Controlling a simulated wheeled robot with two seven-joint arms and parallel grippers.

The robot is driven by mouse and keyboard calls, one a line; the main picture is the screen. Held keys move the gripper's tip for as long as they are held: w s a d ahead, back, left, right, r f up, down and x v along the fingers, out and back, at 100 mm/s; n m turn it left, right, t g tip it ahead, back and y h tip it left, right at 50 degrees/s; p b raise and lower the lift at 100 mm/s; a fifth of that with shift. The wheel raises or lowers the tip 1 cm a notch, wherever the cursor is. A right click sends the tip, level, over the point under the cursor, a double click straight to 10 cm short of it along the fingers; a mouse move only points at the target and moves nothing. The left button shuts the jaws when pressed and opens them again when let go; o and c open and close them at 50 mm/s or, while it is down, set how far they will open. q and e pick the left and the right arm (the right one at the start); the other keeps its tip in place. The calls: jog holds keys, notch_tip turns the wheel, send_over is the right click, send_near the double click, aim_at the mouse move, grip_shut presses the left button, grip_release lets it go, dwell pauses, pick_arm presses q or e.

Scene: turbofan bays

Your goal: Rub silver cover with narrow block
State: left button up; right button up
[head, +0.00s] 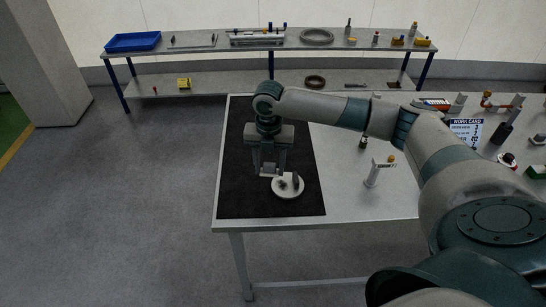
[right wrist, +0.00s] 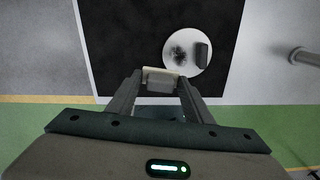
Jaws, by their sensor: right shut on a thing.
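The silver cover (head: 288,190) is a pale round disc lying on the black mat. It also shows in the right wrist view (right wrist: 187,66), with a dark smudge (right wrist: 178,54) on its left and a dark upright piece, perhaps a handle (right wrist: 203,52), on its right. My right gripper (head: 268,168) is shut on a small grey block with a pale edge (right wrist: 160,72), which I take for the narrow block. The block is beside the cover, to its left in the head view; whether they touch I cannot tell. My left gripper is not in view.
The black mat (head: 244,195) covers the left end of the metal table (head: 345,200). A white post (head: 373,174) stands right of the mat. A work card (head: 465,131) and several parts lie farther right. A shelf with a blue tray (head: 133,42) stands behind.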

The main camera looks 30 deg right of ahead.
aim_at(283, 186)
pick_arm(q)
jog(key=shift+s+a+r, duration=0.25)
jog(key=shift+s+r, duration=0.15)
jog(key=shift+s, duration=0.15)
pick_arm(e)
jog(key=shift+w+d+n, duration=0.15)
jog(key=shift+d+n, duration=0.6)
jog(key=shift+n, duration=0.25)
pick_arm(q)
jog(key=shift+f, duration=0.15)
pick_arm(e)
jog(key=shift+f, duration=0.1)
